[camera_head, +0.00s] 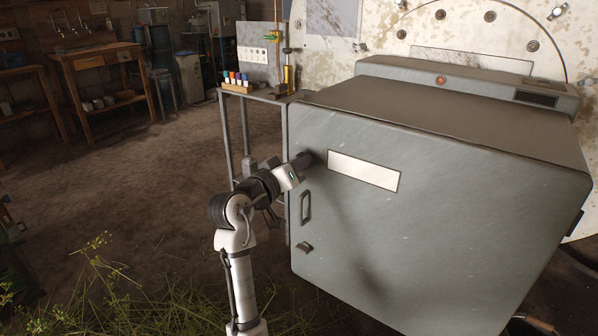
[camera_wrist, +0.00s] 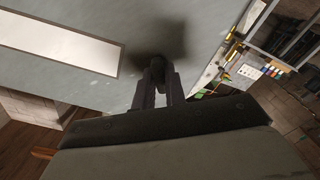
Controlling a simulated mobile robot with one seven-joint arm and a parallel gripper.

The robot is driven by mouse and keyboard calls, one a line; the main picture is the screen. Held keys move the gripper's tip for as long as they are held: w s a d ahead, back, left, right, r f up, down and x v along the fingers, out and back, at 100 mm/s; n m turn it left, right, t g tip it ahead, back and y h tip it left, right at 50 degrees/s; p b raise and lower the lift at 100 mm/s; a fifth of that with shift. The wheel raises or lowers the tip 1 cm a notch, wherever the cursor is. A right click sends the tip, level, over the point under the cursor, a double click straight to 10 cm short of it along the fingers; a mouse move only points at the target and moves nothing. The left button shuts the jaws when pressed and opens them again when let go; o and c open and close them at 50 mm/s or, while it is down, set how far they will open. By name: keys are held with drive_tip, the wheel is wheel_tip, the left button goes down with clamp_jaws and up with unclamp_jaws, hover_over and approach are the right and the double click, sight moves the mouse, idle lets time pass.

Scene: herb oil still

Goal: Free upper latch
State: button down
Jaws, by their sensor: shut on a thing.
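A big grey metal cabinet (camera_head: 440,225) has a closed-looking front door with a blank pale label plate (camera_head: 363,171). My gripper (camera_head: 312,157) is at the door's upper left edge, left of the label plate. In the wrist view my gripper (camera_wrist: 157,78) is shut on a small dark piece, the upper latch (camera_wrist: 157,64), against the grey door. The fingers hide most of the latch, so I cannot tell which way it is turned. In the head view the latch is hidden by my gripper. A lower latch (camera_head: 304,248) sits below on the same edge.
A recessed door handle (camera_head: 305,207) lies between the two latches. Left of the cabinet stands a small metal table (camera_head: 262,95) with coloured bottles (camera_head: 237,79). Cut greenery (camera_head: 110,300) lies on the floor at front left. The floor further left is open.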

drive_tip(key=m+b, duration=0.2)
drive_tip(key=m, duration=0.1)
drive_tip(key=shift+f+m, duration=0.15)
drive_tip(key=shift+m, duration=0.15)
drive_tip(key=shift+m+b, duration=1.2)
drive_tip(key=shift+m, duration=0.5)
drive_tip(key=c, duration=1.5)
unclamp_jaws()
drive_tip(key=shift+o, duration=0.2)
drive_tip(key=v, duration=1.3)
drive_tip(key=shift+s+a, duration=0.25)
drive_tip(key=shift+s, duration=0.1)
